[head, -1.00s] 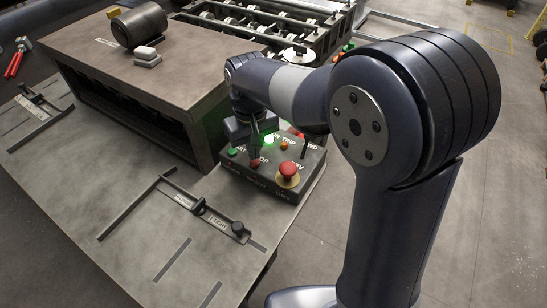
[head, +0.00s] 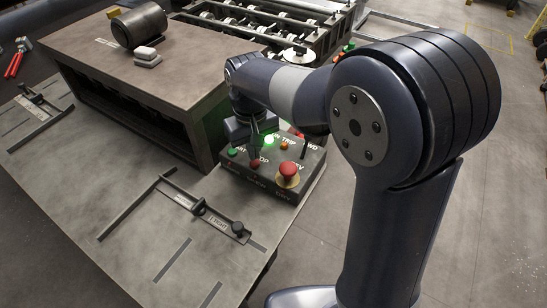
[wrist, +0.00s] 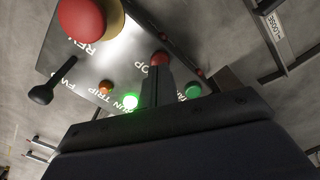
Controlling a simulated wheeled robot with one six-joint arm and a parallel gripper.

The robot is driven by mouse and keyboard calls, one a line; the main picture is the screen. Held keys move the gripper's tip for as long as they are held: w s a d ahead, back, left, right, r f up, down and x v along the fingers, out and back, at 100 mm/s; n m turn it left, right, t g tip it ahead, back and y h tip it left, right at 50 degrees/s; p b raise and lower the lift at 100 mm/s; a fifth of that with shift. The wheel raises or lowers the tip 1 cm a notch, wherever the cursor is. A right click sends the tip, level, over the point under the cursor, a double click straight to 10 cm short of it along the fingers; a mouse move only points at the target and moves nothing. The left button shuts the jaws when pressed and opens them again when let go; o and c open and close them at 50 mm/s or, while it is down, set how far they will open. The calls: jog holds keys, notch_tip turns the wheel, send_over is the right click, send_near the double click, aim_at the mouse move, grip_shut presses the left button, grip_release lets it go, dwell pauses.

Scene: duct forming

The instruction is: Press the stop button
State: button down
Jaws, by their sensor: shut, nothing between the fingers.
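The control box (head: 300,186) has a small red stop button (head: 255,163) at its front, with a partly hidden label ending in "OP". My gripper (head: 254,154) points down at the box, its fingers together and empty, with the tips right by the stop button. In the wrist view the fingertips (wrist: 157,72) reach the edge of the red stop button (wrist: 160,58); whether they touch it I cannot tell. The green run lamp (head: 269,140) is lit, also in the wrist view (wrist: 130,101).
A large red mushroom button (head: 288,169) on a yellow base is right of the stop button. A green button (head: 233,151) is left, an orange trip lamp (head: 284,145) behind. A black lever (wrist: 52,82) stands near. A raised bench (head: 120,80) is at left.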

jog(key=shift+f+b, duration=0.65)
jog(key=shift+f, duration=0.35)
dwell(0.5)
notch_tip(320, 180, up, 7)
jog(key=p, duration=0.6)
jog(key=shift+r, duration=0.1)
dwell(0.8)
